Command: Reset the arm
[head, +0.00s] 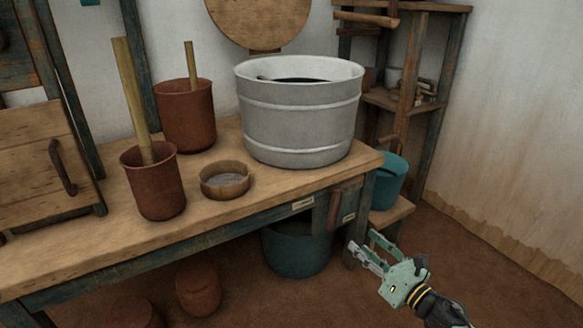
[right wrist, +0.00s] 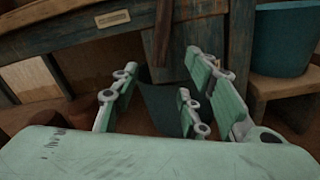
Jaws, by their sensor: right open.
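My right gripper (head: 366,250) is at the lower right in the head view, in front of the right end of the wooden table (head: 100,230). Its pale green fingers are spread and nothing is between them. In the right wrist view, the open fingers (right wrist: 160,95) point toward the table's blue-green front and leg. The gripper appears apart from the table. My left gripper does not show in either view.
A grey metal tub (head: 300,125), two brown pots (head: 155,185) with sticks and a small bowl (head: 225,182) stand on the table. A teal bucket (head: 298,252) is below it. Another teal bucket (head: 390,180) stands on a low shelf. Floor at the right is clear.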

